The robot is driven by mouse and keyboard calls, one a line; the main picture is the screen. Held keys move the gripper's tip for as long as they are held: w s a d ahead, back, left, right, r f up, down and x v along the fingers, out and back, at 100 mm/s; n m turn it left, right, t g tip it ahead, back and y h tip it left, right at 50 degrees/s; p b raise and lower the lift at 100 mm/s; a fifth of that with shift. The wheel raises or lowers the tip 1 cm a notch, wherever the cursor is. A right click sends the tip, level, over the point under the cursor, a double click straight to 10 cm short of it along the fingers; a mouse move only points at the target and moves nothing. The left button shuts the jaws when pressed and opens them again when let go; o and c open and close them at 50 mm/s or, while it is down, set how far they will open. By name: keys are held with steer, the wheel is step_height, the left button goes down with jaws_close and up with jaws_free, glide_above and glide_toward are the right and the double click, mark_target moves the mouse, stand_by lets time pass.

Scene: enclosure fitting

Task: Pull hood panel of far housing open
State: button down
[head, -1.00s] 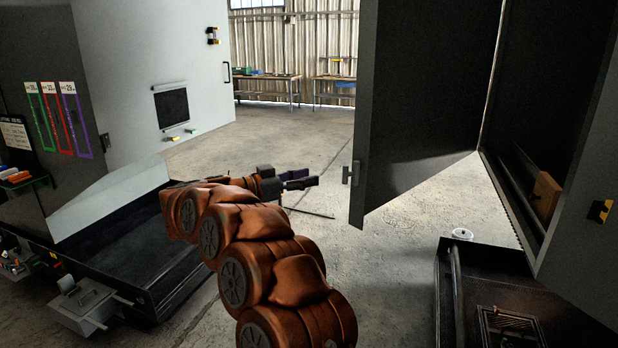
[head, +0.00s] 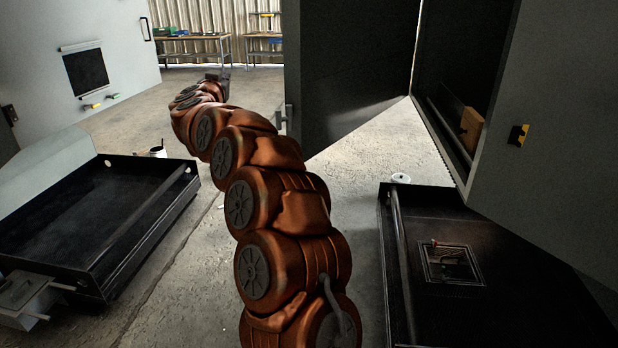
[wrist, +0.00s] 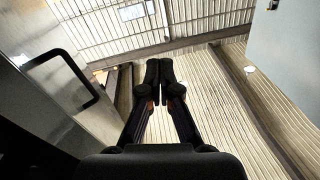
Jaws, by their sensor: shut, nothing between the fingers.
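The large pale grey housing (head: 100,45) stands at the upper left in the head view. A black bar handle (head: 146,29) is near its right edge; I cannot tell which of its panels is the hood panel. In the wrist view a black looped handle (wrist: 62,75) stands out from a grey panel at the left. My gripper (wrist: 158,66) points up in that view, its fingers together and empty, to the right of the handle and apart from it. In the head view my gripper (head: 218,75) is small and dark at the arm's far end, partly hidden.
A dark open door panel (head: 350,70) stands right of my arm. The right housing (head: 540,130) has a black tray (head: 540,290) below it. Another black tray (head: 130,240) lies at the left. A white cup (head: 158,152) is behind it. Workbenches (head: 190,38) stand at the back.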

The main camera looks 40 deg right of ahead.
steer(key=s+f+n+g+y+b, duration=0.3)
steer(key=s+f+n+y+b, duration=0.3)
steer(key=s+f+n+y, duration=0.95)
steer(key=s+d+f+m+g+b, duration=0.1)
steer(key=s+d+f, duration=0.2)
steer(key=s+d, duration=0.5)
steer(key=s+d+f+m+b, duration=0.25)
steer(key=s+d, duration=0.25)
steer(key=d, duration=0.5)
steer(key=w+a+f+n+p, duration=0.1)
steer(key=w+f+p, duration=0.4)
steer(key=w, duration=0.5)
steer(key=shift+w+a+f, duration=0.4)
steer(key=shift+a+f, duration=0.35)
steer(key=shift+f, duration=0.25)
steer(key=shift+h, duration=0.25)
